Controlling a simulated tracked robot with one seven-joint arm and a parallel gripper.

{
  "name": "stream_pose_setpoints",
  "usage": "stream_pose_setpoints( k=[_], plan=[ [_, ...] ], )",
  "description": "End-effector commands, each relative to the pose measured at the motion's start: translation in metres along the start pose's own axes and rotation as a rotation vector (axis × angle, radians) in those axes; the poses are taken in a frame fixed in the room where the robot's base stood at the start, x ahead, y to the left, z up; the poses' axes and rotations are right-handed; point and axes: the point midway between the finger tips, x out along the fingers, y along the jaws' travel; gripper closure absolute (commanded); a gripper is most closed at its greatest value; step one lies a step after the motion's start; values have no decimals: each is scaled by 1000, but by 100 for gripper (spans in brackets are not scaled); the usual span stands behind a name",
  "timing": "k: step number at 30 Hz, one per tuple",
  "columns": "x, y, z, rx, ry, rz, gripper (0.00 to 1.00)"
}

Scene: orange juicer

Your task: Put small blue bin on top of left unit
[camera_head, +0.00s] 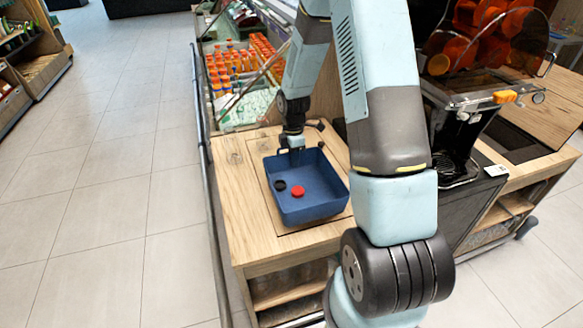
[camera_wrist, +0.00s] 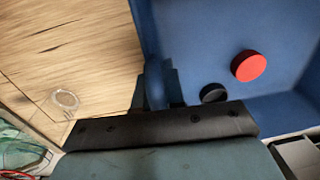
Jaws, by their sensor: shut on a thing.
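The small blue bin (camera_head: 308,203) is on or just above the wooden top of the left unit (camera_head: 237,207); I cannot tell if it touches. A red round cap (camera_head: 297,191) and a black round cap (camera_head: 280,185) lie inside it. My gripper (camera_head: 293,152) is at the bin's far rim, shut on its wall. In the wrist view the blue bin (camera_wrist: 215,40) fills the right side, with the red cap (camera_wrist: 248,66) and black cap (camera_wrist: 213,93) inside. My gripper (camera_wrist: 156,85) straddles the bin's wall there, its fingertips partly hidden.
A juicer (camera_head: 465,100) with oranges behind a clear cover stands to the right. A chilled display with orange bottles (camera_head: 232,65) is behind the unit. Bare wood lies left of the bin. The tiled floor (camera_head: 100,200) at left is clear.

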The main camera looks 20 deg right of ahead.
Motion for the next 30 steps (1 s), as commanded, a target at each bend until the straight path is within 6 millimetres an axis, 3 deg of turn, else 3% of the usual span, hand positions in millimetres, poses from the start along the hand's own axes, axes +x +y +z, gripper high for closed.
stream_pose_setpoints(
  k=[5,12,21,22,30],
  plan=[
    [9,4,-6,-2,0,-2,100],
    [38,7,-7,0,0,-3,100],
    [41,8,-7,0,0,-1,100],
    [41,8,-7,0,0,-1,90],
    [41,8,-6,1,0,-1,66]
  ],
)
